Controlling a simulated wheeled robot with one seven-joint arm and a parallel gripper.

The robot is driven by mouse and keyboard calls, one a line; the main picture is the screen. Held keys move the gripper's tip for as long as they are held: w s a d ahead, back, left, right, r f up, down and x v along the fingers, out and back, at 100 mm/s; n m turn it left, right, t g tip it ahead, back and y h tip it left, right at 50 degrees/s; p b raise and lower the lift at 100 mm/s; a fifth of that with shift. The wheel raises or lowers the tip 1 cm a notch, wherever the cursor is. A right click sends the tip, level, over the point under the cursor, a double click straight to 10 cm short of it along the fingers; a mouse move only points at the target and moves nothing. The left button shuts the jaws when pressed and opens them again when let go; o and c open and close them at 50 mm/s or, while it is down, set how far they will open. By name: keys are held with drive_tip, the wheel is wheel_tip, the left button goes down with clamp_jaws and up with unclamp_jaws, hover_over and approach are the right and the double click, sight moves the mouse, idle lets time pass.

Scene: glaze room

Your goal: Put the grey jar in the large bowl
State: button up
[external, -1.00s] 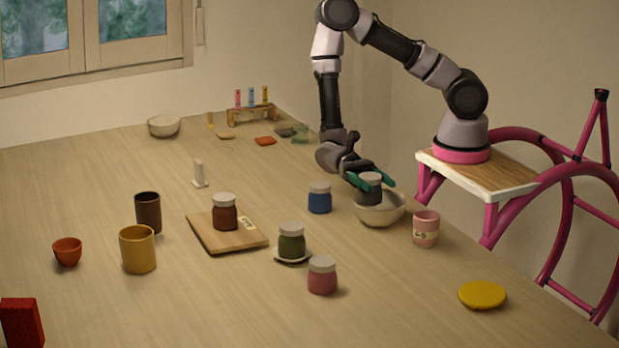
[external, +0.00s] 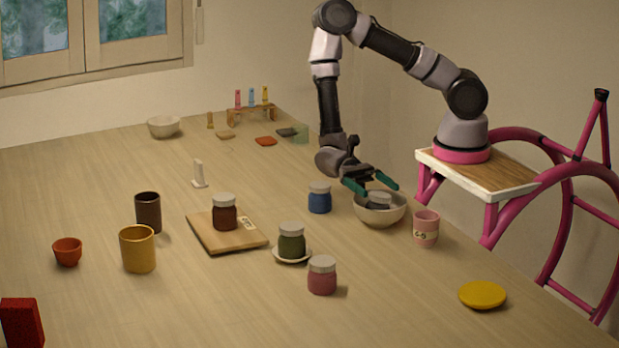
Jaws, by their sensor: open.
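The grey jar (external: 379,199) is in the large bowl (external: 381,217), with its pale lid and upper part showing above the rim. Its lower part is hidden by the bowl wall. My gripper (external: 371,187) has green fingertips and is open just above and behind the bowl. The fingers are spread at the jar's far side and do not close on it. Whether a finger touches the jar or the rim I cannot tell.
A blue jar (external: 319,198) stands left of the bowl and a pink cup (external: 426,229) right of it. A green jar (external: 291,241) on a saucer and a pink jar (external: 322,276) stand in front. The table's front right is clear around a yellow disc (external: 482,295).

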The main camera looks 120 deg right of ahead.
drive_tip(key=shift+r, duration=0.15)
drive_tip(key=d+r, duration=0.1)
drive_tip(key=d, duration=1.1)
drive_tip(key=s+r+n+t+h, duration=0.2)
drive_tip(key=s+r+n+h, duration=0.2)
drive_tip(key=r, duration=0.5)
drive_tip(key=s+d+r+n+t+h, duration=0.1)
drive_tip(key=s+r+n+t+h, duration=0.1)
drive_tip(key=s+r+n+h, duration=0.3)
drive_tip(key=s+d+r+n+t+h, duration=0.1)
drive_tip(key=s+r+n+t+h, duration=0.2)
drive_tip(key=r, duration=1)
drive_tip(key=s+n+h, duration=0.1)
drive_tip(key=s+h, duration=0.2)
drive_tip(key=h, duration=0.1)
drive_tip(key=shift+d+r+n, duration=0.15)
drive_tip(key=shift+r+n, duration=0.25)
